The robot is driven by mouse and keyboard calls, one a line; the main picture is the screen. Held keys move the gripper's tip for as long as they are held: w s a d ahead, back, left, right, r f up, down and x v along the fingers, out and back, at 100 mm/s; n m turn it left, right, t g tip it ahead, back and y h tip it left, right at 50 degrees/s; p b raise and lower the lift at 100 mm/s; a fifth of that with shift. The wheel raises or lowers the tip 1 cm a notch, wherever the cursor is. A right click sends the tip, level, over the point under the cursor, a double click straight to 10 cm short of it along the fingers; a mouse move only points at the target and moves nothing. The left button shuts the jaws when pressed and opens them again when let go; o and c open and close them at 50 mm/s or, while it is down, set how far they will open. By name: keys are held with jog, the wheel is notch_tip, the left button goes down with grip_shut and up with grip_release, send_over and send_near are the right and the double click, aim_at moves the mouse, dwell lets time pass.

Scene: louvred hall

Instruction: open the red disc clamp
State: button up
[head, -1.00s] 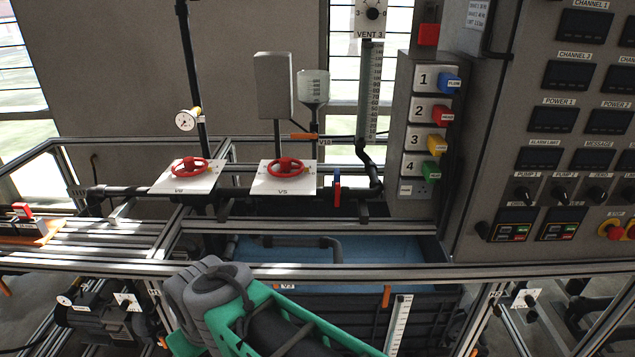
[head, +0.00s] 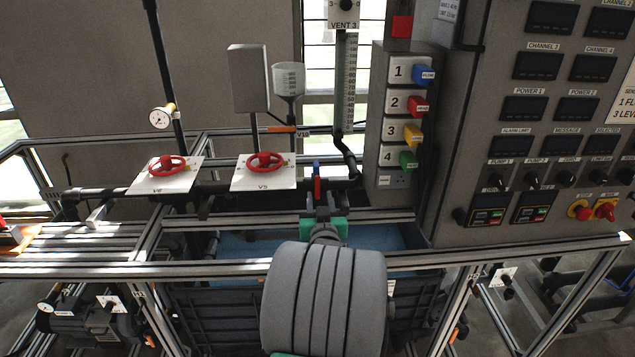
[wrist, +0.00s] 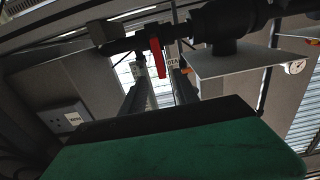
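A red, flat upright piece (head: 317,187) with a blue part above it sits on the dark horizontal pipe, right of the V5 plate. It is the nearest match for the red disc clamp, though I cannot tell for sure. It also shows in the wrist view (wrist: 157,58), hanging edge-on from the pipe. My gripper (head: 323,205) is just below and in front of it in the head view. In the wrist view its two fingers (wrist: 160,84) stand apart with a gap between them, the red piece showing beyond the gap. Contact is not visible.
Red handwheels V6 (head: 167,163) and V5 (head: 265,162) sit on white plates to the left. The grey control cabinet (head: 433,190) stands close on the right. A metal frame rail (head: 200,270) crosses below, with a blue tank (head: 235,243) behind it.

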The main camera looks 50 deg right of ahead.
aim_at(318, 184)
jog(key=x, duration=0.2)
jog(key=b+x, duration=0.1)
jog(key=x, duration=0.1)
jog(key=b+x, duration=0.1)
jog(key=x, duration=0.1)
jog(key=shift+w+d+f, duration=0.2)
jog(key=shift+w+f, duration=0.05)
jog(key=shift+w, duration=0.05)
jog(key=shift+w+d+r+b, duration=0.2)
jog(key=shift+w+d+b, duration=0.15)
jog(key=shift+d, duration=0.1)
jog(key=shift+b, duration=0.45)
jog(key=shift+c, duration=0.3)
grip_shut()
dwell(0.4)
